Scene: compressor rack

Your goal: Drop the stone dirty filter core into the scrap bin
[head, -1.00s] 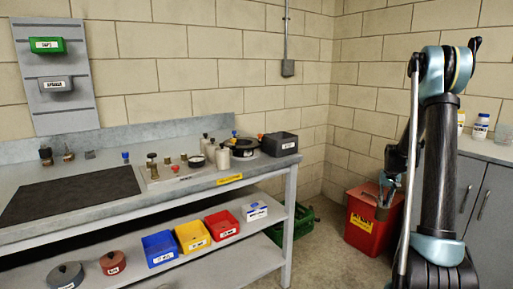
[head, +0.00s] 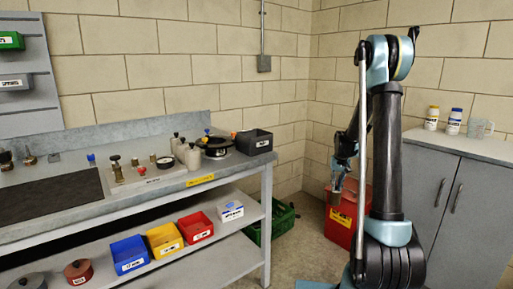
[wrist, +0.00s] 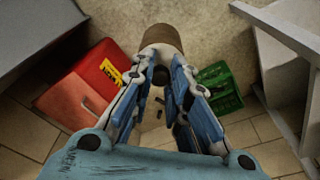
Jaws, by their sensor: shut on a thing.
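The dirty filter core (wrist: 161,38) is a tan-brown cylinder at the fingertips of my gripper (wrist: 161,72) in the wrist view. My gripper is shut on it and holds it in the air. In the head view the core (head: 334,198) is small below my gripper (head: 338,183), in front of the red bin's left part. The red bin (head: 338,226) with a yellow label looks like the scrap bin; its label is too small to read. My arm hides its right part. In the wrist view the red bin (wrist: 75,92) lies left of the core, apart from it.
A green crate (head: 282,222) stands on the floor left of the red bin; it also shows in the wrist view (wrist: 222,90). A workbench (head: 225,178) with parts and coloured boxes is at left. A grey cabinet (head: 455,200) stands at right.

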